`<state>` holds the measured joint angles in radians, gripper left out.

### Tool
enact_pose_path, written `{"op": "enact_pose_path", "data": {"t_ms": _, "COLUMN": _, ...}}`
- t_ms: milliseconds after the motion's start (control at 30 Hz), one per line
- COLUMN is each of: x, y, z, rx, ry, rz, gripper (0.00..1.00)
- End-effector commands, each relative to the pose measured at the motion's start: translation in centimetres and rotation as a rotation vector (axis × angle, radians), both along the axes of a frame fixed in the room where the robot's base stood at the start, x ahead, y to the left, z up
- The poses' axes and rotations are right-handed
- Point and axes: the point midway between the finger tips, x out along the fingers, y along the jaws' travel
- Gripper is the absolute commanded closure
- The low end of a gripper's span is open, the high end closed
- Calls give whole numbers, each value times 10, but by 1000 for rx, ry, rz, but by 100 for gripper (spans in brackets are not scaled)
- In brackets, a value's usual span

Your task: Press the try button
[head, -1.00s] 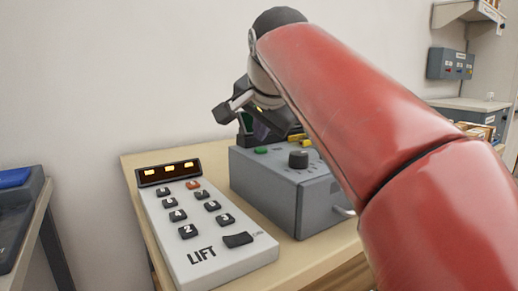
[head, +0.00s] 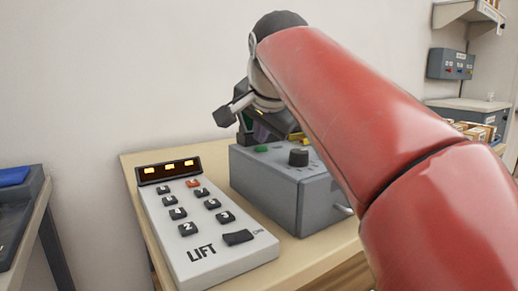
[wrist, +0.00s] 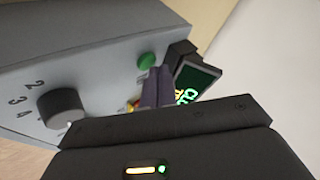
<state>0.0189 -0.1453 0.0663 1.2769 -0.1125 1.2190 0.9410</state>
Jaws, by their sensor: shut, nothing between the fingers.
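A grey box (head: 265,185) stands on the wooden table, with a round green button (head: 262,149) and a black dial (head: 298,157) on top. I cannot read a label on the button. In the wrist view the green button (wrist: 147,61) lies just beyond the fingertips of my gripper (wrist: 152,78). Its fingers are shut together with nothing between them. They appear close to the button, but I cannot tell whether they touch it. In the head view my arm partly hides the gripper and the box's back right.
A lift panel (head: 205,250) with several numbered keys and a lit display stands left of the box. A small screen with green text (wrist: 197,80) stands beside the button. Yellow parts (head: 296,137) show behind the dial. A wall is close behind.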

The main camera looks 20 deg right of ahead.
Motion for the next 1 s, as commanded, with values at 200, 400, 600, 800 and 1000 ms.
{"op": "enact_pose_path", "data": {"t_ms": 200, "x": 0, "y": 0, "z": 0, "rx": 0, "ry": 0, "rz": 0, "gripper": 100}}
{"op": "enact_pose_path", "data": {"t_ms": 400, "x": 0, "y": 0, "z": -1, "rx": 0, "ry": 0, "rz": 0, "gripper": 100}}
{"op": "enact_pose_path", "data": {"t_ms": 600, "x": 0, "y": 0, "z": -4, "rx": 0, "ry": 0, "rz": 0, "gripper": 100}}
{"op": "enact_pose_path", "data": {"t_ms": 800, "x": 0, "y": 0, "z": -6, "rx": 0, "ry": 0, "rz": 0, "gripper": 100}}
{"op": "enact_pose_path", "data": {"t_ms": 1000, "x": 0, "y": 0, "z": -9, "rx": 0, "ry": 0, "rz": 0, "gripper": 100}}
